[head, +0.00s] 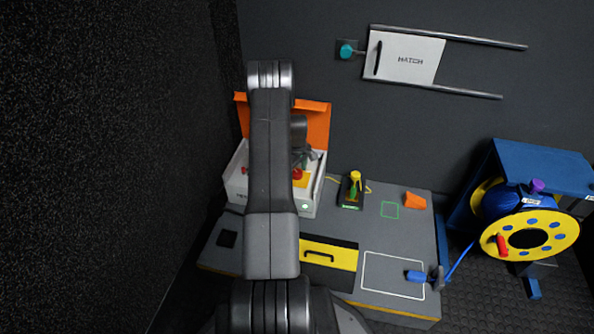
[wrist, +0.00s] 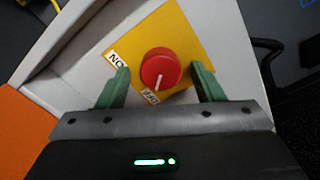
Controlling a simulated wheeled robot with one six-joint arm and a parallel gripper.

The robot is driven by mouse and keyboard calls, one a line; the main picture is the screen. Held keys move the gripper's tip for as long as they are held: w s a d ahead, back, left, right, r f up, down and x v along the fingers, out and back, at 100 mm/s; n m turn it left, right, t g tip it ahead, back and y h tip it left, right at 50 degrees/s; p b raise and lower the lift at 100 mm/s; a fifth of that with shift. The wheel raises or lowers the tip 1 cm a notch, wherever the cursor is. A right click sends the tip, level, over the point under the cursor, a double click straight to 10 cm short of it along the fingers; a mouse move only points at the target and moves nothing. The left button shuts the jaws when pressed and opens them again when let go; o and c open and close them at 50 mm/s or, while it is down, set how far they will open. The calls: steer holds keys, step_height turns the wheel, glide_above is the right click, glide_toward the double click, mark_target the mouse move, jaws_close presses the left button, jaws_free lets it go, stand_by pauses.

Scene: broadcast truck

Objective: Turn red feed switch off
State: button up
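The red feed switch (wrist: 160,66) is a round red knob on a yellow plate (wrist: 186,32) in the wrist view. Its white pointer line faces the lower label (wrist: 150,97), which seems to read OFF. Another label (wrist: 117,59), reading ON, lies to the left. My gripper (wrist: 160,70) is open, with one green finger on each side of the knob and gaps showing on both sides. In the head view the red knob (head: 297,173) shows beside my arm, inside the white box (head: 236,187); my arm hides much of the box.
The box's orange lid (head: 316,122) stands open behind. A yellow-and-green item (head: 354,188), an orange block (head: 415,201) and a yellow drawer (head: 335,255) are on the bench (head: 388,240). A cable reel (head: 530,235) stands right; a hatch (head: 405,57) is on the wall.

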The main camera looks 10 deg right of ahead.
step_height(320, 180, up, 14)
steer(key=p, duration=0.4)
steer(key=shift+f, duration=0.15)
step_height(320, 180, down, 14)
steer(key=b, duration=0.4)
stand_by(0.4)
